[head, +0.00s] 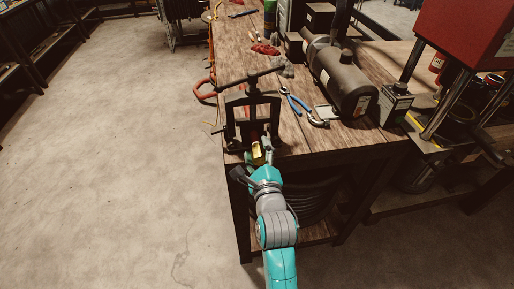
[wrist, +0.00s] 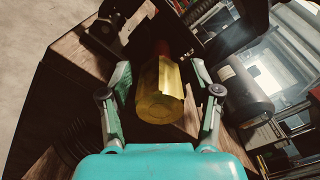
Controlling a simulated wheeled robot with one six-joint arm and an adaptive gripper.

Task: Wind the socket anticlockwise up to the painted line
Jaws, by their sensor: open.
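The brass-coloured socket (wrist: 160,92) lies between the open fingers of my gripper (wrist: 161,88) in the wrist view, with a gap on each side. It also shows small and yellow in the head view (head: 257,152), just ahead of my gripper (head: 261,163). A dark red part (wrist: 163,48) shows behind the socket, toward the crimper. The dark crimper frame (head: 252,110) stands at the near-left corner of the bench with a bar across its top. I cannot make out the painted line in either view.
The wooden bench (head: 290,122) carries blue-handled pliers (head: 296,104) and a large dark cylinder (head: 343,75) to the right of the crimper. A red machine (head: 465,35) stands at the far right. The floor (head: 120,150) to the left is clear.

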